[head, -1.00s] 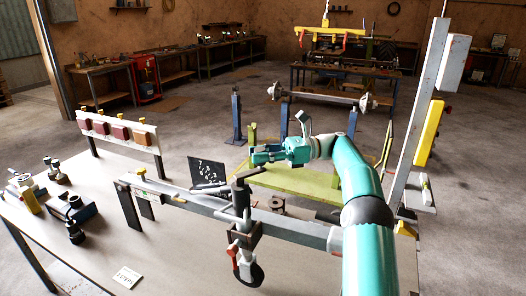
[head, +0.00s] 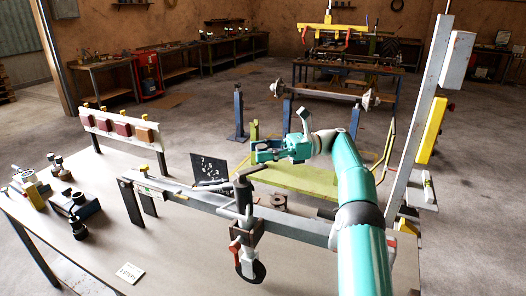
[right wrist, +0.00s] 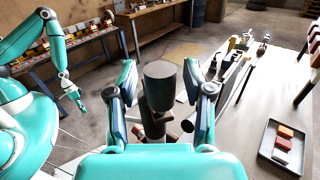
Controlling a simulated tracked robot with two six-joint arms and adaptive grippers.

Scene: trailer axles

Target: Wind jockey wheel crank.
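The jockey wheel (head: 250,266) hangs from a clamp on the grey trailer beam (head: 180,192), its tube (head: 243,197) upright. A short crank arm (head: 250,171) sits on top. My right gripper (head: 258,151) is just above and behind the crank in the head view. In the right wrist view, its two fingers (right wrist: 162,92) stand apart on either side of a dark cylinder (right wrist: 162,80), which looks like the crank's grip. Gaps show on both sides. My left gripper (right wrist: 75,95) shows small at the left of the right wrist view, away from the crank.
A white board with reddish blocks (head: 122,130) stands on the table (head: 160,250) at left. Couplings (head: 72,208) lie at the table's left edge. A black panel (head: 209,169) stands behind the beam. A tray (right wrist: 283,145) shows in the right wrist view.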

